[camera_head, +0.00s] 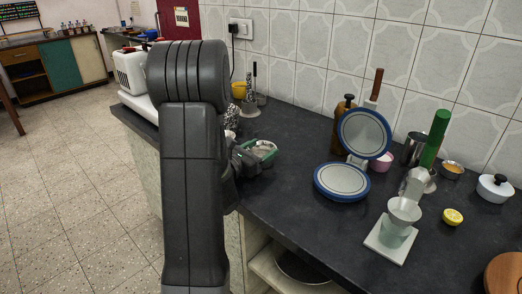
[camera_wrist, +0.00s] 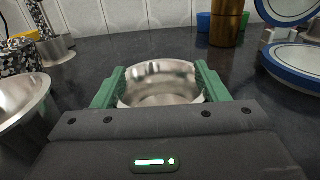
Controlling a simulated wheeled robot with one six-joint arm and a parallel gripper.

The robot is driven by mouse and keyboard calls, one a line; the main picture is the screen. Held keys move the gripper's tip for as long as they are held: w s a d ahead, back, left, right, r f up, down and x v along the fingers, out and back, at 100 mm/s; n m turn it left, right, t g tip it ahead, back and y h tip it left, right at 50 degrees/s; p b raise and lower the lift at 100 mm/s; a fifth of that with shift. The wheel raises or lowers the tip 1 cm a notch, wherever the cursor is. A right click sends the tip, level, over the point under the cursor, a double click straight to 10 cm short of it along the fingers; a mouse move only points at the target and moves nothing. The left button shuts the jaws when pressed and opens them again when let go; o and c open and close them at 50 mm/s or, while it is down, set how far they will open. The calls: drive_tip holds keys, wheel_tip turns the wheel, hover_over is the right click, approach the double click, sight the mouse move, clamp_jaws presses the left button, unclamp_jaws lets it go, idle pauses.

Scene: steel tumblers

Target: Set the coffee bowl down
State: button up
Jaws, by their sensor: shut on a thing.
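The coffee bowl, a shiny steel bowl (camera_wrist: 160,84), sits between the two green fingers of my gripper (camera_wrist: 160,72) in the wrist view. The fingers press on its left and right sides, and it looks upright. Its lower part is hidden by the gripper body. In the head view my gripper (camera_head: 254,156) holds the bowl (camera_head: 264,148) over the left part of the dark counter (camera_head: 285,205), partly behind my arm. The bowl is low, but I cannot tell whether its base touches the counter.
Another steel bowl (camera_wrist: 20,98) is close on the left in the wrist view. A speckled grinder-like object (camera_wrist: 15,58) stands behind it. Bare counter lies behind the held bowl.

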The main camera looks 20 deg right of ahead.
drive_tip(key=o, duration=1.1)
drive_tip(key=shift+r, duration=0.1)
drive_tip(key=v, duration=1.2)
drive_tip(key=shift+p, duration=0.3)
